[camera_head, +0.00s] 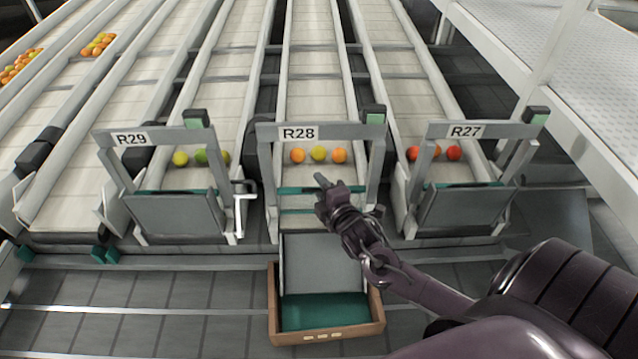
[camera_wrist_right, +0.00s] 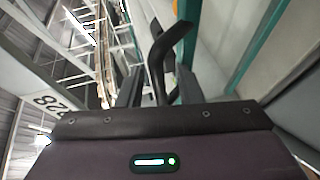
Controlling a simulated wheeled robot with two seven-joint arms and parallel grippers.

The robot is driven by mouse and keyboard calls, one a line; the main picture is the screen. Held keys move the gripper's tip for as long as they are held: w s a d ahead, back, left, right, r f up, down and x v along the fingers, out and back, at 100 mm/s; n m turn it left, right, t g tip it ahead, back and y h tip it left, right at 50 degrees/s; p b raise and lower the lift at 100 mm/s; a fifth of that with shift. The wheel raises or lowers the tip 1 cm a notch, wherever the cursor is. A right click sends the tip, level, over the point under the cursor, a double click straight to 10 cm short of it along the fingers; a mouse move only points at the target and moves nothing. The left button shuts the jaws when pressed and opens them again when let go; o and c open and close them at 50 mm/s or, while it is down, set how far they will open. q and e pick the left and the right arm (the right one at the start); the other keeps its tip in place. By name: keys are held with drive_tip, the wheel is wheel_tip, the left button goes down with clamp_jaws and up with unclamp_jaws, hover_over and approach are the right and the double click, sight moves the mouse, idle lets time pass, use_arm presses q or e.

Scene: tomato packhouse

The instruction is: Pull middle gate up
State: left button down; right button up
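The middle gate (camera_head: 322,263) is a grey panel under the R28 frame (camera_head: 322,131). It hangs lowered, its bottom edge over a brown crate (camera_head: 331,337) with a bare green floor. My right gripper (camera_head: 326,190) is above the gate panel, at the mouth of the R28 lane. In the right wrist view, its two fingers (camera_wrist_right: 159,88) stand apart, with a dark bent bar (camera_wrist_right: 157,60) showing between them. I cannot tell whether the fingers touch the bar. My left gripper is not in view.
The R29 gate (camera_head: 175,214) and R27 gate (camera_head: 462,209) stand raised across their lanes. Three tomatoes (camera_head: 319,154) lie on the R28 belt behind the gripper. A white crank-shaped handle (camera_head: 240,208) stands between R29 and R28. A white railing structure is at right.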

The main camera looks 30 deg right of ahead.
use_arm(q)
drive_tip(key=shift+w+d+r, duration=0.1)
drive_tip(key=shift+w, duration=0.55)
use_arm(e)
drive_tip(key=shift+w+f, duration=0.1)
drive_tip(key=shift+w, duration=0.45)
drive_tip(key=c, duration=0.7)
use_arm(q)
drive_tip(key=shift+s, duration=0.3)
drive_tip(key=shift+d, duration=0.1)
